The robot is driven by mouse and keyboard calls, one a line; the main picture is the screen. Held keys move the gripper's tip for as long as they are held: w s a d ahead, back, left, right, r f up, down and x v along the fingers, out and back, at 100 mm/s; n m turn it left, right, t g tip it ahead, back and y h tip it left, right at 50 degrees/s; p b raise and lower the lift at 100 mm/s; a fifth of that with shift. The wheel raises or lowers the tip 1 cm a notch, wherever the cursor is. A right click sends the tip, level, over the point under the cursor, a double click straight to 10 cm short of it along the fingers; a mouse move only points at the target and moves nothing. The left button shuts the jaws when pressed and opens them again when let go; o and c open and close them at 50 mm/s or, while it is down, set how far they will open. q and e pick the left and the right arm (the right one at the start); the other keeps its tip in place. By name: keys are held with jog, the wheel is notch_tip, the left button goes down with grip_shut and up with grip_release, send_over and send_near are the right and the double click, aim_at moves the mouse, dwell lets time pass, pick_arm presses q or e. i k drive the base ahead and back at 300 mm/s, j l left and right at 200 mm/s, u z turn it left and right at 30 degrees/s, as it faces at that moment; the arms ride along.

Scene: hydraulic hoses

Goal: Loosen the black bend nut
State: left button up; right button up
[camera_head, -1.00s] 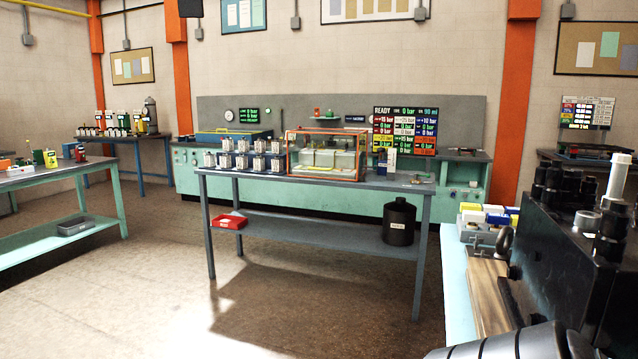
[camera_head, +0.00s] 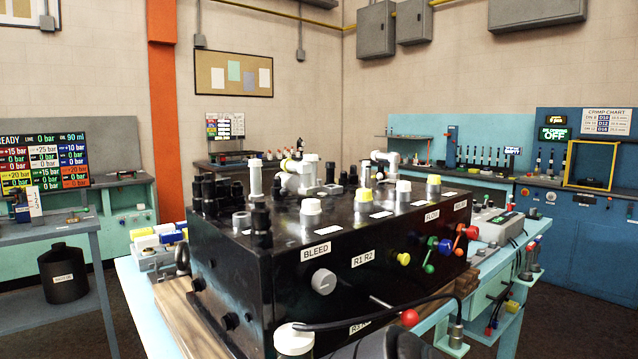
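A large black hydraulic block (camera_head: 350,255) stands on a bench in the middle of the view. Several black fittings (camera_head: 215,195) stand on its top at the left. Another black fitting (camera_head: 261,218) stands near its front left top edge. I cannot tell which of these, if any, is the black bend nut. White bent pieces (camera_head: 296,178) show at the back of the block's top, with white caps (camera_head: 311,208) in front. Neither of my grippers is in view. A dark rounded shape at the bottom edge may be part of my arm.
The block rests on wooden boards (camera_head: 188,325) on the light blue bench (camera_head: 135,285). A black cable (camera_head: 400,308) runs across the block's front, near a red-knobbed lever (camera_head: 409,318). White, yellow and blue boxes (camera_head: 158,238) sit at left. Blue workstations (camera_head: 580,235) stand behind right.

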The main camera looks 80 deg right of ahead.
aim_at(284, 193)
jog(key=z, duration=1.55)
